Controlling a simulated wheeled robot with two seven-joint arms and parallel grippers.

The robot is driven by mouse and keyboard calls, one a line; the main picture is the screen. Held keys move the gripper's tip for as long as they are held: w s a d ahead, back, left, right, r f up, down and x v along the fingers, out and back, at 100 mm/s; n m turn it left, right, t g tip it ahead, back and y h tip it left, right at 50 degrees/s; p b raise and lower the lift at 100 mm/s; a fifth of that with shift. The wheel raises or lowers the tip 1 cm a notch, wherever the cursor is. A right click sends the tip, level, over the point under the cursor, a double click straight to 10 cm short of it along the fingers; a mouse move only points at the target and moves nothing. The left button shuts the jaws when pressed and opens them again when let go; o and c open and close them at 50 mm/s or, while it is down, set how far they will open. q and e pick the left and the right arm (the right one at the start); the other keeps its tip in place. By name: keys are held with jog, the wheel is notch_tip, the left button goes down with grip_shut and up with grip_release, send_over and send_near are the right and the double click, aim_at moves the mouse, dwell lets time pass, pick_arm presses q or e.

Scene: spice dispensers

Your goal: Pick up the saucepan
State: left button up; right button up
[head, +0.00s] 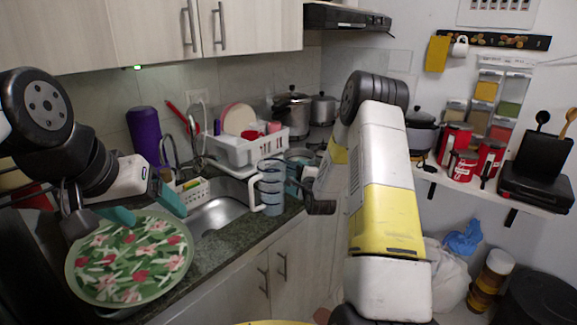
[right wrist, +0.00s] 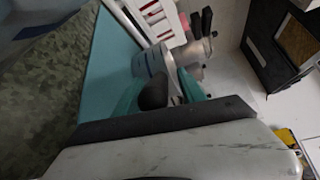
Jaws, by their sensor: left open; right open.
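The saucepan (head: 300,154) appears as a grey round pan on the counter behind the banded pitcher, partly hidden by my right arm. In the right wrist view a dark rounded handle end (right wrist: 153,95) shows between the teal fingers of my right gripper (right wrist: 160,92), with grey metal behind it; it looks like the saucepan's handle. The right gripper is open, and I cannot tell whether the fingers touch the handle. In the head view it is mostly hidden by its own arm. My left gripper (head: 146,207) is open and empty over the floral tray, far from the saucepan.
The banded pitcher (head: 270,185) stands close left of my right gripper. A white dish rack (head: 242,150) and the sink (head: 222,211) lie further left. The floral tray (head: 130,258) is under my left gripper. Pots (head: 292,114) stand at the back. A shelf (head: 475,184) holds red canisters at right.

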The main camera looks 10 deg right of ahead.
grip_shut()
dwell(1.3)
jog(key=shift+r, duration=0.1)
